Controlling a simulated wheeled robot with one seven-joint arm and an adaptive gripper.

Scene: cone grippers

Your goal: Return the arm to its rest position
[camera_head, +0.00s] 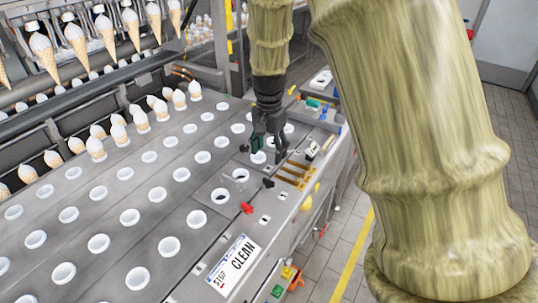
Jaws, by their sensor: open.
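My gripper (268,146) is in the camera_head view, pointing down at the end of my arm. It is over the right-hand side of the grey machine top (150,215). Its dark fingers are apart, with no object visible between them. A white-rimmed hole (258,157) lies right beside the fingers. Whether the fingertips touch the surface cannot be told. My sleeved arm covers much of the right of the view.
Rows of white-rimmed holes fill the machine top. Ice cream cones stand in the back left rows (118,132), and more cones hang above (75,38). A STOP/CLEAN plate (233,266), a red knob (247,208) and brass-coloured parts (296,173) lie near the right edge. Tiled floor (335,265) lies beyond.

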